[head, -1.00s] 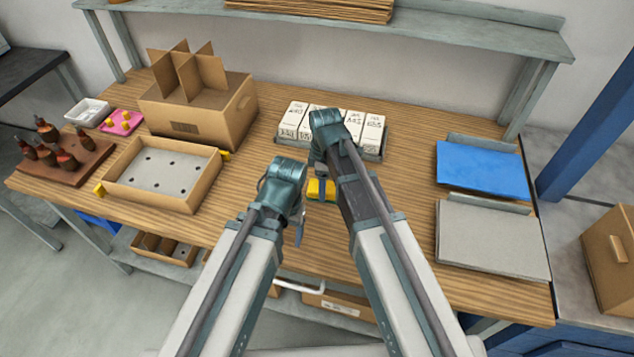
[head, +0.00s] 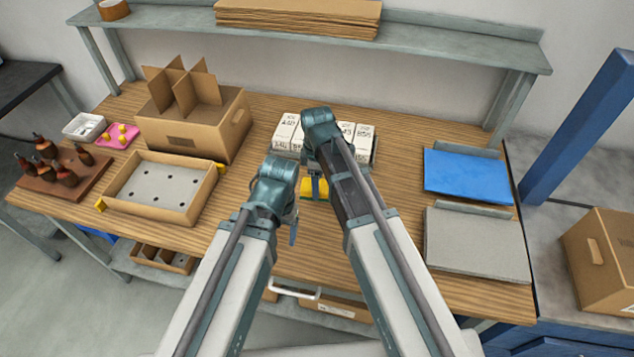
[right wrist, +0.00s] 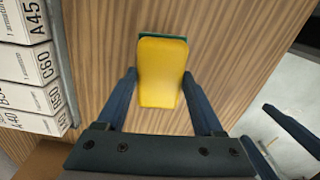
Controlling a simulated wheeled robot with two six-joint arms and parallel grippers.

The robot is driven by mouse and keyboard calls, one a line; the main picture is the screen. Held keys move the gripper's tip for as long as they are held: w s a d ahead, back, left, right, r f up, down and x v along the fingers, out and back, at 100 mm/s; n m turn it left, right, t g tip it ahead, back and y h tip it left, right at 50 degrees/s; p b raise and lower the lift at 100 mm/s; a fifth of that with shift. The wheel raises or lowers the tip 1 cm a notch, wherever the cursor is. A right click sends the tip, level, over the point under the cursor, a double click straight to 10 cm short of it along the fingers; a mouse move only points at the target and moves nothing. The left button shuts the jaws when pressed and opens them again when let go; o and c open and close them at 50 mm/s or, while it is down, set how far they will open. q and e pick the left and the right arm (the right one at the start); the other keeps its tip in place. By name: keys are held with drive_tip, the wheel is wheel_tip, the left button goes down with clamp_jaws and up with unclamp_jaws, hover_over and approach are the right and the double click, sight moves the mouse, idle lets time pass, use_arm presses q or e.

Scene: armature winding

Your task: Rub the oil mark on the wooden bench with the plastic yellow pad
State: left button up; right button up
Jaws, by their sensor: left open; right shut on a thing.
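The yellow pad (head: 313,189) with a green edge is just above or on the wooden bench (head: 400,240), in front of the white boxes. In the right wrist view the pad (right wrist: 162,75) sits between the fingers of my right gripper (right wrist: 160,82), which is shut on it. In the head view my right gripper (head: 318,183) is partly hidden by its own arm. My left gripper (head: 294,222) is open and empty, lower and to the left of the pad. No oil mark can be made out; the pad or arms may hide it.
White labelled boxes (head: 365,140) stand close behind the pad. To the right lie a blue mat (head: 468,173) and a grey mat (head: 475,243).

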use_arm(q)
drive_tip(key=shift+r, duration=0.4)
use_arm(e)
drive_tip(key=shift+r, duration=0.35)
wheel_tip(320, 180, up, 3)
drive_tip(key=p, duration=0.3)
use_arm(q)
wheel_tip(320, 180, up, 3)
drive_tip(key=shift+f, duration=0.1)
use_arm(e)
drive_tip(key=shift+f, duration=0.1)
use_arm(q)
drive_tip(key=shift+w+a+f, duration=0.1)
use_arm(e)
drive_tip(key=shift+s+a, duration=0.1)
